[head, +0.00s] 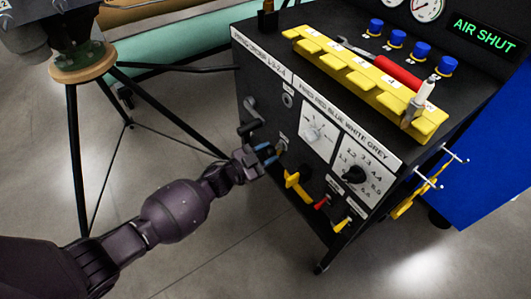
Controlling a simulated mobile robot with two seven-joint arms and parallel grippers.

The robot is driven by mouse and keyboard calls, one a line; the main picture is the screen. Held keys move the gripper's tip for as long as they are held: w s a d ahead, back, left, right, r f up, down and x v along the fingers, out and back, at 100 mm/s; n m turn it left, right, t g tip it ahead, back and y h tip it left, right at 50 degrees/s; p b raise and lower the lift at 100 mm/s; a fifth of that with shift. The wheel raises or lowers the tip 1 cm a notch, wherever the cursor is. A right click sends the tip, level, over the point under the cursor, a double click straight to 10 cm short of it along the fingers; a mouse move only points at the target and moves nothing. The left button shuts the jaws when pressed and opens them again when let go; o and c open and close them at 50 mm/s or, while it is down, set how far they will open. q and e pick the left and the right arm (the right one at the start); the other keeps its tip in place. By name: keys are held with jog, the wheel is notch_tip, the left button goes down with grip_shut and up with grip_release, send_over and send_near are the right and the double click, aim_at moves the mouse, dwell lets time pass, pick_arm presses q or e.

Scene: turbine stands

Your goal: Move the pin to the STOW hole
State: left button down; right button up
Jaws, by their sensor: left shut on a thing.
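My left gripper (270,154) reaches in from the lower left to the front face of the black stand (262,95). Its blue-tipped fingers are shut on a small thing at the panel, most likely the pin. The fingers hide nearly all of it, and I cannot tell whether it sits in a hole. A small tag (284,138) is just above the fingers. A round socket (287,100) with a small label is higher on the same face. The labels are too small to read, so I cannot tell which hole is STOW. My right gripper is not in view.
A grey crank handle (250,118) is just above my gripper. A yellow valve handle (297,187), a dial plate (318,131) and a black knob (353,175) are to the right. A yellow rack (365,80) tops the stand. Open floor lies below.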

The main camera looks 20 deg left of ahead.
pick_arm(q)
jog(key=shift+w+d+r, duration=0.2)
jog(key=shift+w+r, duration=0.05)
jog(key=shift+r, duration=0.05)
jog(key=c, duration=1.2)
grip_release()
jog(key=o, duration=0.5)
jog(key=shift+w+d+f, duration=0.15)
jog(key=shift+d+f, duration=0.05)
jog(key=shift+d, duration=0.05)
jog(key=shift+c, duration=0.2)
jog(key=shift+o, duration=1.2)
jog(key=shift+a, duration=0.2)
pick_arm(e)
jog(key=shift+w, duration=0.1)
pick_arm(q)
jog(key=shift+s+a, duration=0.1)
jog(key=shift+s, duration=0.15)
jog(key=shift+p+v, duration=0.35)
jog(key=shift+v, duration=0.65)
jog(key=shift+p+v, duration=0.55)
jog(key=shift+v, duration=1.6)
jog(key=shift+s+a, duration=0.2)
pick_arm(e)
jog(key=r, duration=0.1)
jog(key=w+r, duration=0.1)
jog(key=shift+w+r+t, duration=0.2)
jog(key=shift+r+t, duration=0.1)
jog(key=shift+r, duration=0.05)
